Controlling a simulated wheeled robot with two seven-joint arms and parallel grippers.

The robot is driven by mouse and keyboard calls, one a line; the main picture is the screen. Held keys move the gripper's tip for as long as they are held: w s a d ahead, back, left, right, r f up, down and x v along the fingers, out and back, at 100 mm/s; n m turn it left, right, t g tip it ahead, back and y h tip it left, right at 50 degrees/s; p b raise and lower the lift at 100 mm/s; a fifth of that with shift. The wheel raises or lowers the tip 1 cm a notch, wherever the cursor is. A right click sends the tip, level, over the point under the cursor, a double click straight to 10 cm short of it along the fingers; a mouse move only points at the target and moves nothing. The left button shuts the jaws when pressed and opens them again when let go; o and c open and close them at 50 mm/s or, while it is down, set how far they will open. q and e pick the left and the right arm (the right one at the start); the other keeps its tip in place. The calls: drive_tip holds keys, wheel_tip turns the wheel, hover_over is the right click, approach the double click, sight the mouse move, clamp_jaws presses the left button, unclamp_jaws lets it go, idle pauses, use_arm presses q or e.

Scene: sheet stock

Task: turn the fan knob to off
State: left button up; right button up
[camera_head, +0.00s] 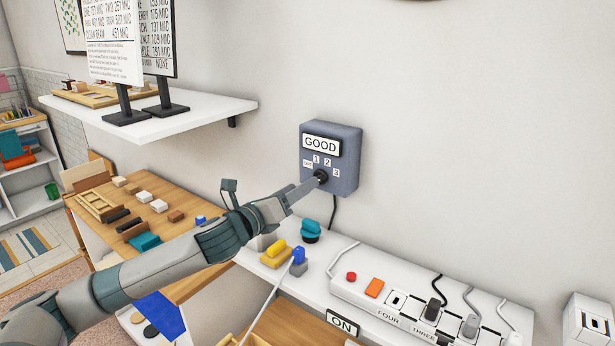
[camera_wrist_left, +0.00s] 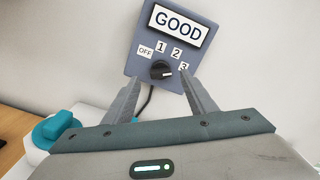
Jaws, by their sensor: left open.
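The fan knob (camera_head: 321,176) is a round black dial on a blue-grey wall box (camera_head: 346,150) with a GOOD sign. In the left wrist view the knob (camera_wrist_left: 160,70) sits below the labels OFF, 1, 2 and 3. Its white mark is on the right side, toward the 3. My left gripper (camera_head: 312,183) reaches up to the box from the left. In the left wrist view its jaws (camera_wrist_left: 161,79) are open, one finger on each side of the knob, with nothing between them that I can see held. I cannot tell whether the fingers touch the knob. My right gripper is out of view.
A cable hangs below the box. A white shelf (camera_head: 180,118) with sign stands is on the left. Below are a teal knob (camera_head: 311,228), a yellow piece (camera_head: 276,248), a blue-tipped lever (camera_head: 298,255) and a white power strip (camera_head: 400,300) with plugs. The wall around the box is clear.

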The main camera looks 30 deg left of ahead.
use_arm(q)
drive_tip(key=shift+w+d+p, duration=0.15)
drive_tip(key=shift+w+p, duration=0.1)
drive_tip(key=shift+w, duration=0.85)
drive_tip(key=shift+w+d+p, duration=0.15)
drive_tip(key=shift+w+p, duration=0.1)
drive_tip(key=shift+w, duration=0.8)
drive_tip(key=c, duration=1.1)
